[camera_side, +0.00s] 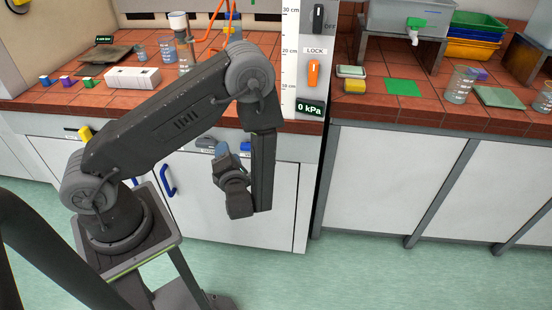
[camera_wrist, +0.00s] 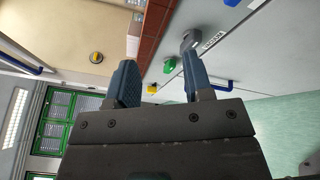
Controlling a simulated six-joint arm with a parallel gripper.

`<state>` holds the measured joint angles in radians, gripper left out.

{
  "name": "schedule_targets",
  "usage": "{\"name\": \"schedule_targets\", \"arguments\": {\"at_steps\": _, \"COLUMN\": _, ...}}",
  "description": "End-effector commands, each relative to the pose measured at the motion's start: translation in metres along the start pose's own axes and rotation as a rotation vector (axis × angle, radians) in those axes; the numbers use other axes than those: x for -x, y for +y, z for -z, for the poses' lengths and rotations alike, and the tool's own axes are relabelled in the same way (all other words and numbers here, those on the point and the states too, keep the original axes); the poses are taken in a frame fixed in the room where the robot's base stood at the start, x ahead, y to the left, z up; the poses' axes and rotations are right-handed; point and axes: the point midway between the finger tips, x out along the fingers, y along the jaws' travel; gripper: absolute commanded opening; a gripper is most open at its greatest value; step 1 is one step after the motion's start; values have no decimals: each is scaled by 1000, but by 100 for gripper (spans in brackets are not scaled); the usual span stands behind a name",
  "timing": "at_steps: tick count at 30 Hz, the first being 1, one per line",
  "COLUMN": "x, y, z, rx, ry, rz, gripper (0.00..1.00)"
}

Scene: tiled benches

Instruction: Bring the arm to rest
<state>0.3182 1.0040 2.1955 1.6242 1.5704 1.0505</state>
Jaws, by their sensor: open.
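My gripper (camera_wrist: 158,72) is open in the wrist view, with its two blue fingers apart and nothing between them. In the side view my gripper (camera_side: 222,150) hangs at the end of the folded arm, in front of the left bench's white cabinet doors (camera_side: 283,200). It is below the level of the tiled worktop and clear of the things on it. Its dark body partly hides the blue fingers there. I see no contact with the bench, though the exact gap to the cabinet front is hard to tell.
The red-tiled left worktop (camera_side: 60,98) carries a white box (camera_side: 132,77), small coloured blocks and glassware. A gauge panel with an orange lock lever (camera_side: 313,73) stands at its right end. The right bench holds stacked trays (camera_side: 474,35) and a beaker (camera_side: 460,85). Green floor (camera_side: 400,270) is open in front.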

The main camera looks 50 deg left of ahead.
Motion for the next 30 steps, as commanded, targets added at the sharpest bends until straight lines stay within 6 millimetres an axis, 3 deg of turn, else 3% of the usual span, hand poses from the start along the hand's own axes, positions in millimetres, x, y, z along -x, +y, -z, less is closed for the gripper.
{"name": "schedule_targets", "arguments": {"at_steps": 3, "x": 2, "y": 40, "z": -3, "rx": 274, "ry": 203, "rz": -45, "gripper": 47}}
{"name": "schedule_targets", "arguments": {"at_steps": 9, "x": 19, "y": 89, "z": 3, "rx": 734, "ry": 533, "rz": -118, "gripper": 47}}
{"name": "schedule_targets", "arguments": {"at_steps": 19, "x": 72, "y": 141, "z": -2, "rx": 1520, "ry": 1085, "rz": -238, "gripper": 47}}
{"name": "schedule_targets", "arguments": {"at_steps": 30, "x": 135, "y": 197, "z": -48, "rx": 2320, "ry": 1777, "rz": -336, "gripper": 47}}
